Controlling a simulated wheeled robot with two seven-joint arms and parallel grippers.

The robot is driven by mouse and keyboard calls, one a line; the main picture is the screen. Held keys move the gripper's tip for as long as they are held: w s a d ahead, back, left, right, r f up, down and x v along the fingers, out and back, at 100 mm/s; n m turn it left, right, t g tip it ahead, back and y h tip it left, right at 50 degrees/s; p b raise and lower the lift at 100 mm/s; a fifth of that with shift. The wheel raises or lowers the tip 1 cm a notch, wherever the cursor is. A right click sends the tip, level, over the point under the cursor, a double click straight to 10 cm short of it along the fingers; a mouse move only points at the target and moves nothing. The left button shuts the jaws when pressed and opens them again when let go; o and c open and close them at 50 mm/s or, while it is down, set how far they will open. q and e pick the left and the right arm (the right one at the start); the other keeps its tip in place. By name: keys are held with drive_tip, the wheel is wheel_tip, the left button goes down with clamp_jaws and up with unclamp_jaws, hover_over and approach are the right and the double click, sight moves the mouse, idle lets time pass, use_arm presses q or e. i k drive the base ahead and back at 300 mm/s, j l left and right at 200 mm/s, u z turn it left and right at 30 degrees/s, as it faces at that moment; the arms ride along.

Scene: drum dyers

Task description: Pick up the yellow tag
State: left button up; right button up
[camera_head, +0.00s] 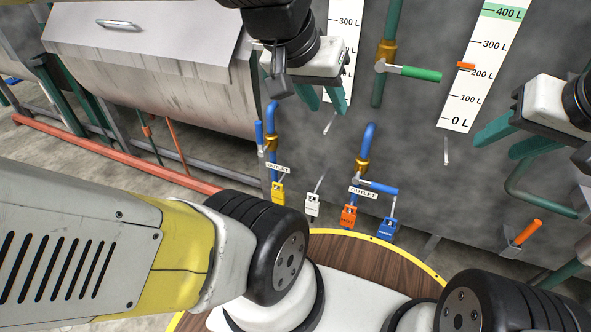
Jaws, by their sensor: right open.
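The yellow tag (278,193) looks like a small padlock with a label and hangs low, below the left blue outlet pipe (271,125), at the left of a row of tags. My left gripper (322,102) is above it and slightly right, apart from it, with its green fingers spread and nothing seen between them. My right gripper (507,146) is at the right, far from the yellow tag, with its green fingers open and empty.
White (312,206), orange (349,217) and blue (387,229) tags hang to the right of the yellow one. Blue-handled outlet valves (378,187) stick out above. A round wooden top (360,256) lies below. A steel drum (165,85) stands left.

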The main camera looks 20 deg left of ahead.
sight(278, 196)
drive_tip(key=j+z, duration=0.1)
drive_tip(key=j, duration=0.3)
drive_tip(key=k+j+z, duration=0.1)
drive_tip(key=j, duration=0.3)
drive_tip(key=k+j+z, duration=0.1)
drive_tip(key=j, duration=0.3)
drive_tip(key=k+j+z, duration=0.15)
drive_tip(key=j, duration=0.2)
drive_tip(key=j+z, duration=0.1)
drive_tip(key=j, duration=0.3)
